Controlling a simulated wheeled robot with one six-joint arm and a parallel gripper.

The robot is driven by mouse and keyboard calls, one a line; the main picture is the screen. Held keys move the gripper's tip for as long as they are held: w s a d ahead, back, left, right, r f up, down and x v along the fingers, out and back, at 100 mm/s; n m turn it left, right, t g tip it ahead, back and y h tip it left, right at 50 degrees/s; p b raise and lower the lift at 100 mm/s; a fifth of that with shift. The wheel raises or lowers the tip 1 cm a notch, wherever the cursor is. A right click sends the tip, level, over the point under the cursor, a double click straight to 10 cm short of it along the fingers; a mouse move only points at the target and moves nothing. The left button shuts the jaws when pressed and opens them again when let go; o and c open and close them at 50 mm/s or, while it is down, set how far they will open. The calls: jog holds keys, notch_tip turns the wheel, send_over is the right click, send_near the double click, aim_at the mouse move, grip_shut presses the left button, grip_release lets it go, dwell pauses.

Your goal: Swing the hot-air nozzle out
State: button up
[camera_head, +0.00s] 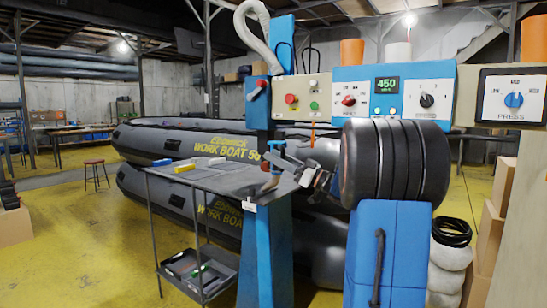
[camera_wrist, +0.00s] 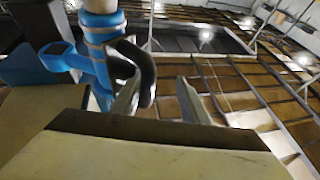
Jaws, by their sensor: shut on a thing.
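The hot-air nozzle unit shows in the head view as a small blue fitting (camera_head: 277,152) beside the blue post, above the grey table. In the wrist view its blue clamp (camera_wrist: 95,65) wraps a pale tube (camera_wrist: 101,8) with copper-coloured bands, and a dark curved handle (camera_wrist: 143,68) sticks out from it. My gripper (camera_head: 303,172) is just right of the fitting, in front of the post.
A black ribbed roller (camera_head: 395,163) stands right of my gripper, above a blue housing (camera_head: 388,250). Control panels (camera_head: 392,93) hang above. The grey table (camera_head: 225,181) carries small yellow and white items. Grey inflatable boats (camera_head: 190,142) lie behind. Yellow floor is open at left.

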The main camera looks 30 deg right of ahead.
jog(key=v, duration=1.6)
jog(key=shift+s, duration=0.15)
